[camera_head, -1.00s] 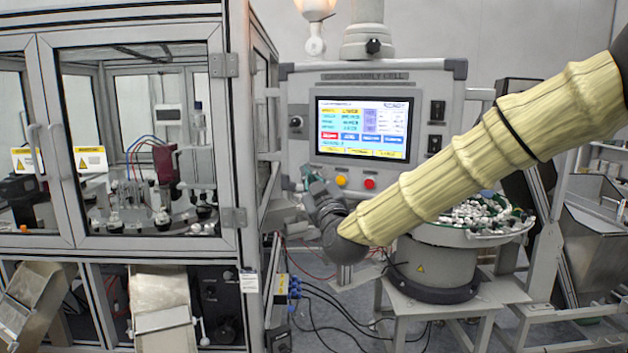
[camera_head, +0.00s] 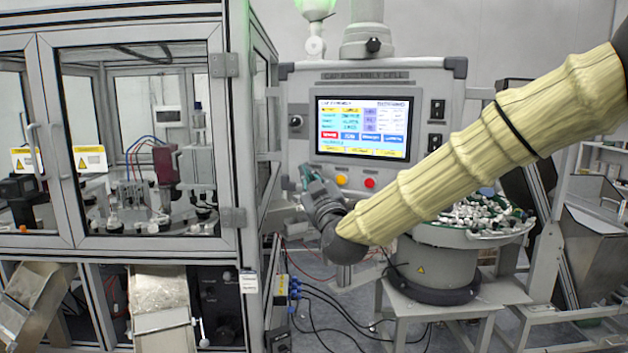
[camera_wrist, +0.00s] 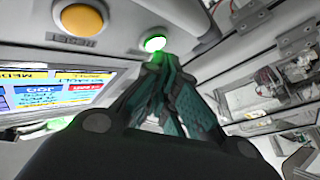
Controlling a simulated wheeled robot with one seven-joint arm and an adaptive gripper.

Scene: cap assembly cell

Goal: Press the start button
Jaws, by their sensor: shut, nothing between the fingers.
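The start button is a round green button (camera_wrist: 155,43), lit bright, on the grey control panel (camera_head: 440,75), seen in the wrist view. My gripper (camera_wrist: 160,62) has its dark green fingers together, with the tips right at the button's lower edge in that view. I cannot tell whether they still touch it. In the head view my gripper (camera_head: 306,174) is at the panel's lower left corner and hides the button. The panel screen (camera_head: 362,128) is lit.
A yellow button (camera_head: 341,180) and a red button (camera_head: 369,183) sit right of my gripper. The glazed machine cabinet (camera_head: 232,130) stands close on the left. A bowl feeder full of caps (camera_head: 475,235) is below my arm. The signal lamp (camera_head: 316,9) glows green.

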